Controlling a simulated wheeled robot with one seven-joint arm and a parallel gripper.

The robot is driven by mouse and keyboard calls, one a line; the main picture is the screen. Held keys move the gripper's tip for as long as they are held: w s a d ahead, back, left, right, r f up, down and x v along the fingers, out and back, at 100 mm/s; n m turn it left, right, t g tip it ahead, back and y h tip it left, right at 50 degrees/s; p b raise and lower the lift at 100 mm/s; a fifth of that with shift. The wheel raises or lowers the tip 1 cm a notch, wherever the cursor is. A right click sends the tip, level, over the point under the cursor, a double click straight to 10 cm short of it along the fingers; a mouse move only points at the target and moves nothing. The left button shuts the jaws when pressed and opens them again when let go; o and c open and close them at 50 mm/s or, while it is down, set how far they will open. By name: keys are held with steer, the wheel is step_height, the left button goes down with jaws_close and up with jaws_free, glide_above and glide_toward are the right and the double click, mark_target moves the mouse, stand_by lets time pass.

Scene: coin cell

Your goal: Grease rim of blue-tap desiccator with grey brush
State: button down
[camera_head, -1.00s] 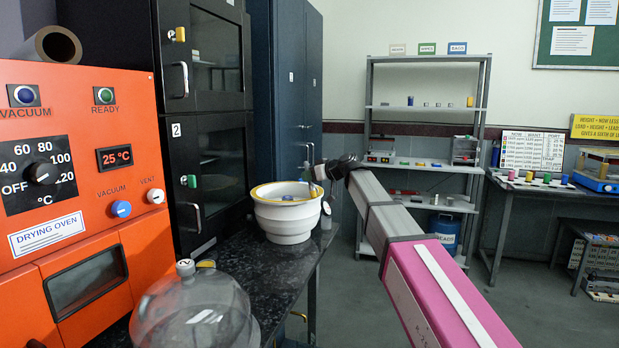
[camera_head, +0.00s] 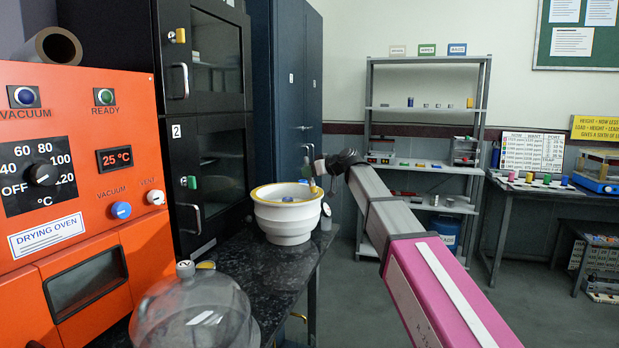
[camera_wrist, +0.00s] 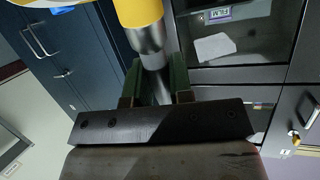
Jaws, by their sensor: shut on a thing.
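A white desiccator base (camera_head: 286,224) stands on the black bench in the head view, with a yellow ring along its rim. Something bluish shows inside it. My gripper (camera_head: 316,172) is at the right side of this rim, slightly above it. In the wrist view, my gripper (camera_wrist: 155,85) is shut on a grey metallic brush (camera_wrist: 150,42) with a yellow end. In the head view, a small yellow end points down near the rim; whether it touches is unclear. A clear glass dome (camera_head: 195,315) with a knob lies at the bench's front. I cannot make out a blue tap.
The orange drying oven (camera_head: 75,215) stands on the left, with dark glass-fronted cabinets (camera_head: 220,150) behind. The black bench (camera_head: 265,262) has free room between dome and base. A metal shelf (camera_head: 420,115) and side table (camera_head: 520,185) stand beyond open floor on the right.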

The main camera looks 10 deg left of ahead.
mark_target(307, 159)
steer(key=shift+r, duration=2.4)
